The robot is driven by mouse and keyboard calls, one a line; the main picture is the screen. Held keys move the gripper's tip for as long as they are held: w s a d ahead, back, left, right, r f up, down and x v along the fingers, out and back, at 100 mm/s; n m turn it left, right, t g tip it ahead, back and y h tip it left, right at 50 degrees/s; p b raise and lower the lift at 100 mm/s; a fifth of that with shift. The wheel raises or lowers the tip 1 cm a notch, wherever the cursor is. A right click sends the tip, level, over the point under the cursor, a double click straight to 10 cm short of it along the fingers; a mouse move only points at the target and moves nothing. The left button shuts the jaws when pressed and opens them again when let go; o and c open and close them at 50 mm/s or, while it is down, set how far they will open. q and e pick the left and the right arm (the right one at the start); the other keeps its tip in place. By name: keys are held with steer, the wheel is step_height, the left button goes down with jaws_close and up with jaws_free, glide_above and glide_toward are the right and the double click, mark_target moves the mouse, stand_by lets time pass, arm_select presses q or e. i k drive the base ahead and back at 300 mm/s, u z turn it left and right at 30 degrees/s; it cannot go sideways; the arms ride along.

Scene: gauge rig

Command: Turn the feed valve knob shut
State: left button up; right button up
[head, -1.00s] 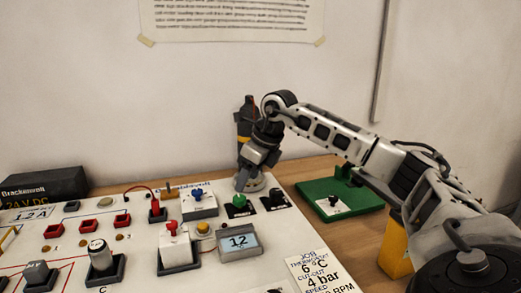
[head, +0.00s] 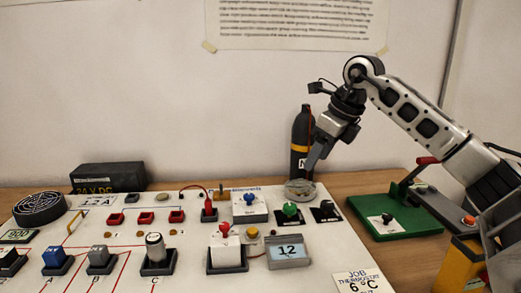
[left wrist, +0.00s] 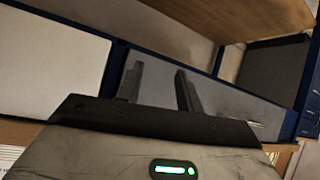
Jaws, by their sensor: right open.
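Several knobs stand on the white panel (head: 330,250) in the head view, and no readable label tells which one is the feed valve knob. A blue knob (head: 249,198) is on a white block, with a green knob (head: 290,209) and a black knob (head: 326,208) to its right. A round grey fitting (head: 300,188) sits at the panel's back edge. My right gripper (head: 312,164) is open just above this fitting, its fingers pointing down-left; contact is not clear. My left gripper (left wrist: 160,82) is open and empty in the left wrist view, away from the panel.
A black bottle with a yellow band (head: 301,135) stands behind the fitting, close to my right gripper. A green board (head: 405,222) with a red lever lies to the right. A small display (head: 289,252) reads 12. A blue-edged shelf (left wrist: 228,103) is beyond the left fingers.

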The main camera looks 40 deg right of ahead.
mark_target(289, 209)
steer(key=k, duration=1)
